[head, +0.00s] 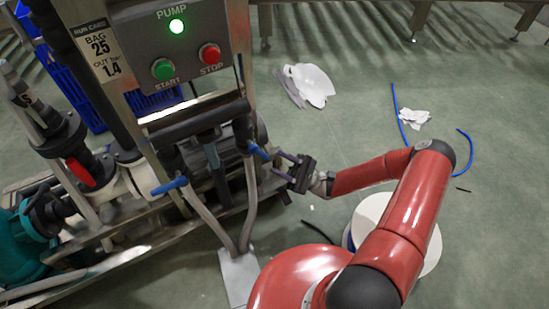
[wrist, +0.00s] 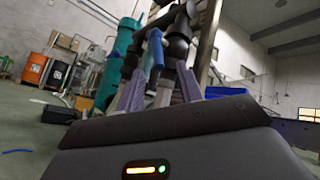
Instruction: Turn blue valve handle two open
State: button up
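Two blue valve handles show on the pump skid in the head view. The right one (head: 259,152) sits under the hose manifold, directly in front of my gripper (head: 271,163). The left one (head: 169,186) lies further left, well away from my gripper. In the wrist view, a blue handle (wrist: 155,52) stands upright beyond and between my two grey-purple fingers (wrist: 160,82). The fingers are apart, with no grip visible. I cannot tell whether a finger touches the handle.
The pump panel (head: 180,45), with a lit green lamp, rises above the valves. Grey hoses (head: 251,205) hang below them. A white drum (head: 372,215) stands partly behind my arm. Crumpled white sheets (head: 310,84) and blue tubing (head: 396,115) lie on the otherwise mostly open floor.

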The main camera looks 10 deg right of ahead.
jog(key=shift+d+f, duration=0.25)
